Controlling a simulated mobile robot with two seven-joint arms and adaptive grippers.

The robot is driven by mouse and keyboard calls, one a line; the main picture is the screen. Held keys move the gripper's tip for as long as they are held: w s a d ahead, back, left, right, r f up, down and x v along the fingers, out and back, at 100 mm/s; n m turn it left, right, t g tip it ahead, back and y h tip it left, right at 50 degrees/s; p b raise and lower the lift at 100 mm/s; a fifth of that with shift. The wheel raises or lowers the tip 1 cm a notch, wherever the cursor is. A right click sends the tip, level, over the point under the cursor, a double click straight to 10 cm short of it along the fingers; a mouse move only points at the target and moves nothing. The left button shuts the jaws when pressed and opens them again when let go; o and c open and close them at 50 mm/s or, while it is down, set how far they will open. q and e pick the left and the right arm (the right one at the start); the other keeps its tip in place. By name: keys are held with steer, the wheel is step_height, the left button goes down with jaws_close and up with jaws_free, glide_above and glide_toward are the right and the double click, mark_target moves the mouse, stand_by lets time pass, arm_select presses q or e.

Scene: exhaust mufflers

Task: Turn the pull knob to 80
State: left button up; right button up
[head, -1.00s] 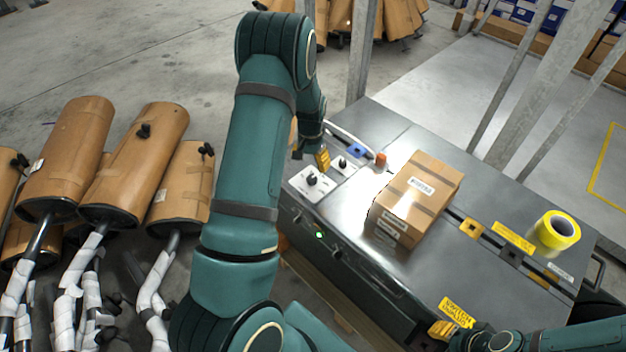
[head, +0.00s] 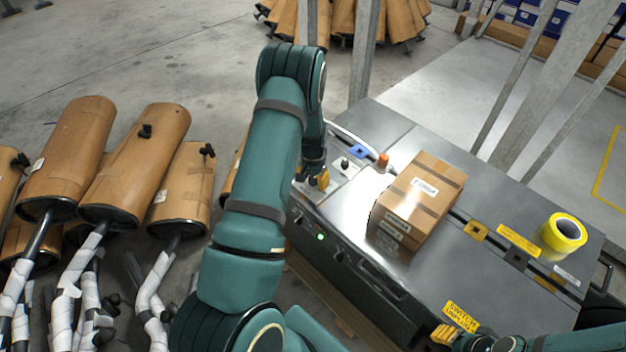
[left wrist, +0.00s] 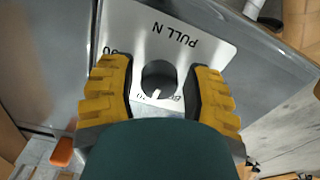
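The pull knob (left wrist: 159,76) is dark and round with a pale pointer mark. It stands on a light label plate (left wrist: 205,38) with the letters "PULL N", upside down in the left wrist view. My left gripper (left wrist: 161,70) is open, its yellow fingers on either side of the knob with gaps between. Part of the plate's scale is hidden by the fingers and my wrist. In the head view my left gripper (head: 314,182) hangs over the panel's near left corner and hides this knob. My right gripper (head: 442,333) is at the machine's front edge; its opening is unclear.
A cardboard box (head: 420,195) and yellow tape roll (head: 564,233) stand on the machine top (head: 440,275). Wrapped mufflers (head: 135,160) stand at left.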

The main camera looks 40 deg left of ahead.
arm_select(q)
jaws_close()
steer(key=shift+n, duration=0.3)
steer(key=n, duration=0.4)
steer(key=shift+s+d, duration=0.1)
steer(key=shift+n, duration=2)
steer(key=shift+d+f, duration=0.1)
steer(key=o, duration=0.5)
jaws_free()
steer(key=shift+r, duration=0.2)
